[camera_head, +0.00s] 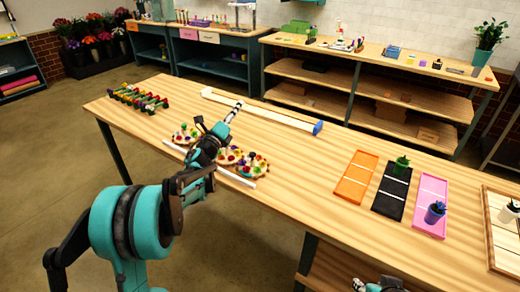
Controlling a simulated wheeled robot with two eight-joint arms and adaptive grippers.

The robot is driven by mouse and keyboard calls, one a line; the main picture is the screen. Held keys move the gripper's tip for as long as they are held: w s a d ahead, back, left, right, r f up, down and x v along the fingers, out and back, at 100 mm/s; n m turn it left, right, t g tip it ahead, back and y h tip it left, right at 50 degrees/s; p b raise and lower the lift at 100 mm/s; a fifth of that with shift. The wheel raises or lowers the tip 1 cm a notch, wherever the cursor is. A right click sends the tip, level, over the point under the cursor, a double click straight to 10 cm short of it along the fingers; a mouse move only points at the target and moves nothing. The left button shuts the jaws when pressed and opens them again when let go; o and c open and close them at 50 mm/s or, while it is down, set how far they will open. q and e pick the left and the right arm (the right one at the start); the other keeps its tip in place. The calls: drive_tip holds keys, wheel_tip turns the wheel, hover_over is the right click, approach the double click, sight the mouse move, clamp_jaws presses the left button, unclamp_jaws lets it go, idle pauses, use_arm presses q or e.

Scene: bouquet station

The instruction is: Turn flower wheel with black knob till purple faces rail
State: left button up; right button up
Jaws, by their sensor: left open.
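Three round wooden flower wheels with coloured flowers stand in a row near the table's front edge: a left one (184,136), a middle one (229,156) partly behind my arm, and a right one (253,166). The pale rail (255,108) with a blue end lies behind them. My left gripper (234,110) reaches over the wheels toward the rail; it is open, with no object visible in it. A dark piece beside my wrist may be a black knob; I cannot tell. Which wheel colour faces the rail is too small to tell. My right gripper (380,285) shows partly at the bottom edge.
A white strip (239,180) runs in front of the wheels. A rack of coloured flowers (137,99) lies at the left. Orange (357,177), black (391,190) and pink (431,205) trays lie at the right. The table between wheels and trays is clear.

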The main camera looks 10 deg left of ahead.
sight(250, 156)
use_arm(q)
drive_tip(key=f+m+g+h, duration=0.2)
drive_tip(key=f+m+h, duration=0.1)
drive_tip(key=f+m, duration=0.2)
drive_tip(key=d+f+m+g+h+p, duration=0.1)
drive_tip(key=f+m+g+h, duration=0.1)
drive_tip(key=f+m, duration=0.4)
drive_tip(key=w+d+f+m+g+h, duration=0.1)
drive_tip(key=f+m, duration=0.4)
drive_tip(key=f, duration=0.5)
drive_tip(key=shift+w+d+f+m+g+h, duration=0.1)
drive_tip(key=shift+m+g+h, duration=0.1)
drive_tip(key=shift+g+h, duration=0.35)
drive_tip(key=shift+d+f+m+g+h, duration=0.1)
drive_tip(key=shift+m+g+h, duration=0.15)
drive_tip(key=shift+h, duration=0.5)
drive_tip(key=shift+d+f, duration=0.1)
drive_tip(key=shift+f, duration=0.25)
drive_tip(key=shift+w+d, duration=0.25)
drive_tip(key=shift+d, duration=0.05)
drive_tip(key=b+x, duration=0.1)
drive_tip(key=x, duration=0.5)
drive_tip(key=shift+w+d, duration=0.25)
clamp_jaws()
